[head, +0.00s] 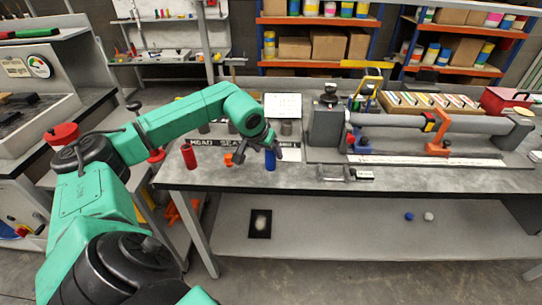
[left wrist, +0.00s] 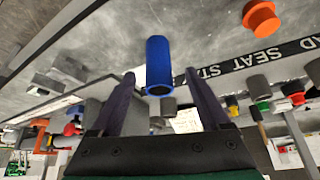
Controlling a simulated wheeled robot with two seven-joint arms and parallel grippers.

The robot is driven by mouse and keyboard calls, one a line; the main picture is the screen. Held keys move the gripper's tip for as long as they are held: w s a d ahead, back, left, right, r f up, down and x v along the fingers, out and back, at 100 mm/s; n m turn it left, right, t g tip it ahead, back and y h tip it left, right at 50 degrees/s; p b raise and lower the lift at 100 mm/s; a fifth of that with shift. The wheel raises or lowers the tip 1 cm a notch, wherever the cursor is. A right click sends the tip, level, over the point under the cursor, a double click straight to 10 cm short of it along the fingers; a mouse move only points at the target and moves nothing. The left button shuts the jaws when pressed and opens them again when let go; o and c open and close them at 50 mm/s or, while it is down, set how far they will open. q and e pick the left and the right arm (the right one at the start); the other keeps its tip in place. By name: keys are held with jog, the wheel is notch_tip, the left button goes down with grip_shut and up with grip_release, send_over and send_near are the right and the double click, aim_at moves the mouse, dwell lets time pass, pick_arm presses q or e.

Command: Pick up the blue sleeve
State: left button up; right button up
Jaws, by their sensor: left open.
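The blue sleeve (head: 270,160) stands upright near the front edge of the grey workbench (head: 420,180), beside the black lettered strip. In the left wrist view the blue sleeve (left wrist: 158,62) shows ahead of the fingertips, roughly centred between the two fingers, with its open end facing the camera. My left gripper (head: 257,152) is open and comes down from above, close to the sleeve. In the left wrist view the left gripper (left wrist: 160,76) has its fingers spread wide and holds nothing. Whether a finger touches the sleeve cannot be told. My right gripper is not seen.
An orange collar (head: 228,159) and a red sleeve (head: 189,156) stand to the left of the blue sleeve. Grey cylinders (head: 286,128) stand behind. A long grey clamp fixture (head: 400,122) fills the right of the bench. A small metal bracket (head: 336,173) lies at the front edge.

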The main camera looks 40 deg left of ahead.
pick_arm(q)
jog(key=p+x, duration=0.1)
jog(key=x, duration=0.2)
jog(key=shift+w+d+f, duration=0.1)
jog(key=shift+w+f, duration=0.1)
jog(key=shift+f, duration=0.35)
jog(key=c, duration=0.3)
grip_shut()
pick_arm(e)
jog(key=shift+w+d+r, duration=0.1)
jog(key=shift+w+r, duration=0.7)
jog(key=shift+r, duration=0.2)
pick_arm(q)
jog(key=shift+r, duration=0.1)
